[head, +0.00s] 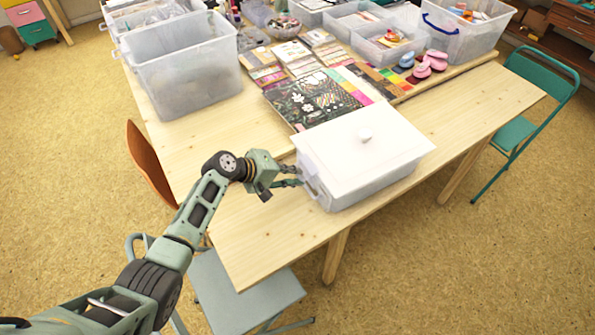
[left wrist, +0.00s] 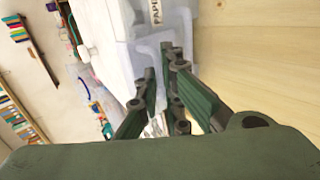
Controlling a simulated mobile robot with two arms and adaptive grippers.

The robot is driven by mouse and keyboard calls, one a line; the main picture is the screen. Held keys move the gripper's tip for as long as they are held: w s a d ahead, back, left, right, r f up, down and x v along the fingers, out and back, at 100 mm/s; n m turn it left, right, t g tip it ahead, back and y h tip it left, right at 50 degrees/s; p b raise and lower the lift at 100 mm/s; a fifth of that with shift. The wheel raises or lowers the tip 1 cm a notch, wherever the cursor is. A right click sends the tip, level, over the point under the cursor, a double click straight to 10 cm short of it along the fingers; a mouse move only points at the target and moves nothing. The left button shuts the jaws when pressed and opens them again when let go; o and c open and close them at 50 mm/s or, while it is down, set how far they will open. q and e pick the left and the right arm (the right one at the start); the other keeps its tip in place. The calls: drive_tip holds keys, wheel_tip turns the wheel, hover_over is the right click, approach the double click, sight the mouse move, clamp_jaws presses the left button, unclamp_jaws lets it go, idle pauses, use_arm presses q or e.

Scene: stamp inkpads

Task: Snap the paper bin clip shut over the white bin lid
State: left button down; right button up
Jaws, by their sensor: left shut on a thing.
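The translucent paper bin (head: 375,188) stands on the near part of the table with its flat white lid (head: 335,153) and round knob on top. In the left wrist view the bin's label, reading PAPER, shows near the top edge (left wrist: 156,12). A pale translucent clip (head: 313,188) is at the bin's left end; whether it is latched over the lid rim I cannot tell. My left gripper (head: 300,175) reaches in from the left at that end, its fingers closed on the clip; it also shows in the left wrist view (left wrist: 160,70). The fingers partly hide the clip.
Behind the bin lie a floral sheet (head: 312,100), paper packs and colour strips, with pink and blue inkpads (head: 430,64) to the right. A large clear bin (head: 190,75) stands at the back left. The table's front left (head: 260,240) is bare.

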use_arm(q)
drive_tip(key=shift+w+d+r, duration=0.1)
drive_tip(key=shift+d+r, duration=0.1)
drive_tip(key=shift+d, duration=0.1)
drive_tip(key=shift+w+r, duration=0.1)
drive_tip(key=shift+w+d+r, duration=0.15)
drive_tip(key=shift+d+r, duration=0.05)
drive_tip(key=shift+r, duration=0.1)
use_arm(e)
drive_tip(key=shift+a, duration=1.1)
drive_tip(key=shift+d, duration=0.1)
use_arm(q)
drive_tip(key=shift+w+d+r, duration=0.1)
drive_tip(key=shift+d, duration=0.05)
drive_tip(key=c, duration=2.2)
unclamp_jaws()
use_arm(e)
drive_tip(key=shift+d, duration=0.55)
drive_tip(key=shift+a, duration=0.1)
